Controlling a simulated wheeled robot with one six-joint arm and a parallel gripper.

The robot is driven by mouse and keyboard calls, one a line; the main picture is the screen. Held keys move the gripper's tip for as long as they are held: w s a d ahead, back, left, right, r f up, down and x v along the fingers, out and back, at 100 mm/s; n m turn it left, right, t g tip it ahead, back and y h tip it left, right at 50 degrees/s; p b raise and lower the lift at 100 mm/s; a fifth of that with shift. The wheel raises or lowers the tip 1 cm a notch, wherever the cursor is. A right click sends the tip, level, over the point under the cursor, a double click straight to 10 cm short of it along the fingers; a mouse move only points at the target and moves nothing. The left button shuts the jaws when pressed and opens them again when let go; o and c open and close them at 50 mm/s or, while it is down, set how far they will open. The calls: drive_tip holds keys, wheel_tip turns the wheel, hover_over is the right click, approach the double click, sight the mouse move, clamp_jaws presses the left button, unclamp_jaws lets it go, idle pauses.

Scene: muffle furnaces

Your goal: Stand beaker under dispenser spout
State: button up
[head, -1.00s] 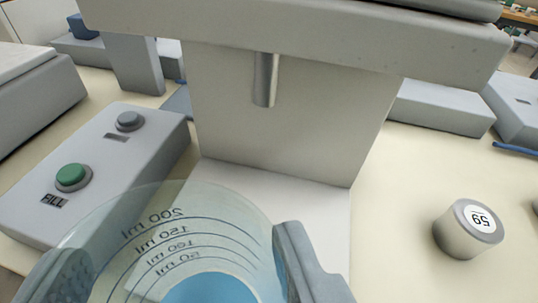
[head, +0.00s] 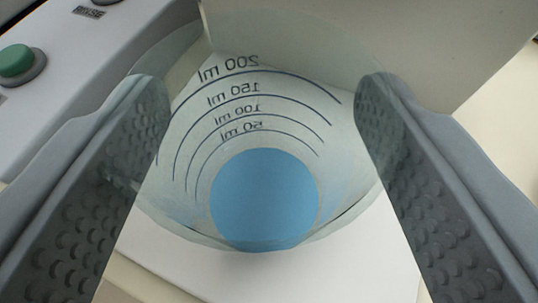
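In the head view the clear glass beaker (head: 235,165) stands between my gripper's two textured fingers. I look down into it. Its curved volume lines, from 50 to 200 ml, read mirrored, and a blue disc, perhaps liquid, shows at the bottom. My gripper (head: 262,85) has one finger on each side, and the pads seem to press against the glass. The beaker is over the white dispenser base (head: 370,265); I cannot tell whether it touches it. The dispenser's upright (head: 400,35) rises behind it at the upper right. The spout is out of view.
Cream bench top shows at the lower left and far right.

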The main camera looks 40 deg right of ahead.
drive_tip(key=shift+w+d+f, duration=0.1)
drive_tip(key=shift+d+f, duration=0.1)
drive_tip(key=shift+f, duration=0.05)
drive_tip(key=shift+f, duration=0.1)
drive_tip(key=o, duration=1.2)
drive_tip(key=shift+a, duration=0.1)
drive_tip(key=v, duration=1.2)
